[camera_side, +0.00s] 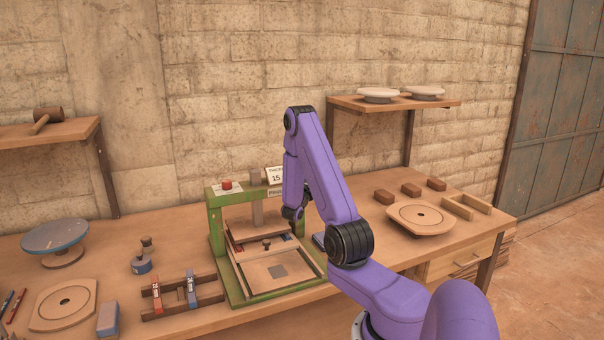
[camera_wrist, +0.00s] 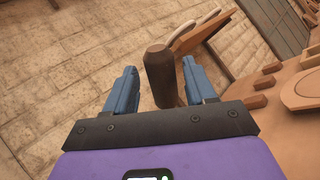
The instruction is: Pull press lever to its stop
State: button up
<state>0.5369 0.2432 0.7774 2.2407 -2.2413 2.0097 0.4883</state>
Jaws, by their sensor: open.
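The press (camera_side: 217,240) is a green frame on the bench in the side view, with a wooden plate and a tray in it. The press lever's dark brown grip (camera_wrist: 160,82) stands between the two blue fingers of my gripper (camera_wrist: 158,66) in the wrist view. The fingers are open, with a visible gap on both sides of the grip. I cannot tell how deep the grip sits between them. In the side view my purple arm hides the lever and most of my gripper, at the right side of the press.
A wooden rack with red and blue pieces (camera_side: 183,297) stands left of the press. A round-topped board (camera_side: 421,218) and several brown blocks lie to the right. A wall shelf (camera_side: 392,104) with pale discs hangs behind. A card marked 15 stands on the press.

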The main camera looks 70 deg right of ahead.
jog(key=w+a, duration=0.2)
jog(key=a, duration=1)
dwell(0.6)
jog(key=shift+o, duration=0.2)
jog(key=shift+d, duration=0.1)
